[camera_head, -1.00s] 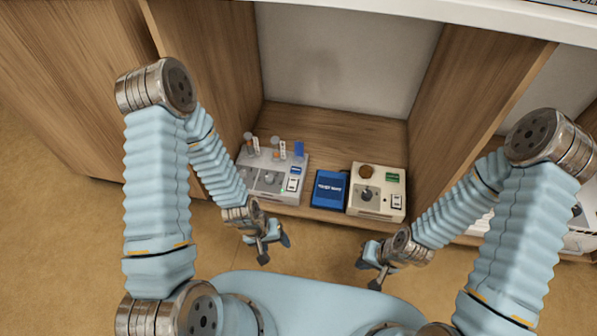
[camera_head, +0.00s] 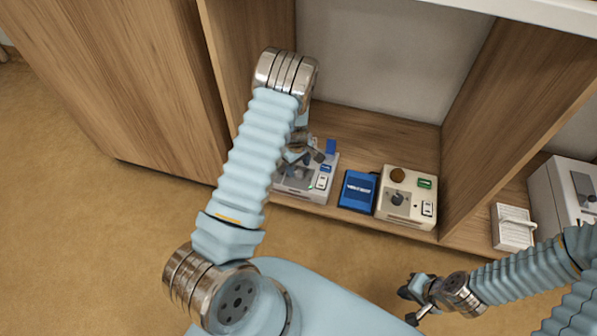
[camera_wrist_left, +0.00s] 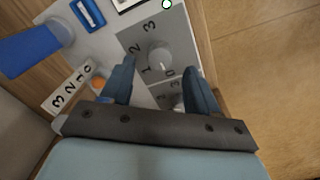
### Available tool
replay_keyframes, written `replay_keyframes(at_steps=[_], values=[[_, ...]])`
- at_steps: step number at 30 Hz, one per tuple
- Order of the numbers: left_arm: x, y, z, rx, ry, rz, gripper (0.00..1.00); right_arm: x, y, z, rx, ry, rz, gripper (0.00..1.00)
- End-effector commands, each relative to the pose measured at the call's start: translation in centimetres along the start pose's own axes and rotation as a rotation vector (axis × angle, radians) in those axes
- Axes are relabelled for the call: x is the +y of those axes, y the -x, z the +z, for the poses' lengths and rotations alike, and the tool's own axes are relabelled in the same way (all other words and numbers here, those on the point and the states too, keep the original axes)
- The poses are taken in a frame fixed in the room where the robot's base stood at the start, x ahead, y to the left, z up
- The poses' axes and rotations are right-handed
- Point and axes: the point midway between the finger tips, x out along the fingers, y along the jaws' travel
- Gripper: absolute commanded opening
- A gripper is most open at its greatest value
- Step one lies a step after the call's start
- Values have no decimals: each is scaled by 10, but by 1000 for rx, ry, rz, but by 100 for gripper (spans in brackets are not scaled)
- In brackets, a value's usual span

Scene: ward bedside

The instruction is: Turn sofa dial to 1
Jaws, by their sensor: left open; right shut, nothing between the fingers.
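A grey control unit (camera_head: 322,188) stands on the shelf, partly hidden behind my left arm. In the left wrist view it has a dial plate with a round pale knob (camera_wrist_left: 160,56) and the marks 0, 1, 2 and 3 around it. My left gripper (camera_head: 304,156) is over this unit. In the left wrist view the open left gripper (camera_wrist_left: 157,78) has its fingers apart, the knob showing between and just beyond the tips. I cannot read a sofa label. My right gripper (camera_head: 410,306) is shut and empty, low over the floor.
A blue box (camera_head: 357,190) and a cream unit (camera_head: 402,222) with a dark knob stand right of the grey unit. A blue upright piece (camera_wrist_left: 32,50) and a numbered strip (camera_wrist_left: 70,92) are left of my left fingers. A wooden partition (camera_head: 500,110) bounds the bay on the right.

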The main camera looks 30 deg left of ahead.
Motion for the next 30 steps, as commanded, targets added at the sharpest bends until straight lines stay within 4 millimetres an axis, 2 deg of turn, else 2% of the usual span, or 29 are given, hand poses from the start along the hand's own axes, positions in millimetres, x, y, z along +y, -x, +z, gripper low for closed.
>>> replay_keyframes(at_steps=[3, 6, 17, 28, 30], values=[[-1, -20, 0, 0, 0, -2, 60, 2, -2, 0, 1, -1, 1, 0], [0, -30, 0, 0, 0, 0, 60, 2, -3, 0, 1, -2, 2, 0], [0, -35, 0, 0, -1, 1, 60, 3, -3, -1, 2, -2, 2, 0], [0, -35, 0, 0, -1, 0, 5, 2, -3, 0, 2, -2, 2, 0], [0, -35, 0, 0, -2, 1, 4, 3, -3, 0, 2, -2, 2, 0]])
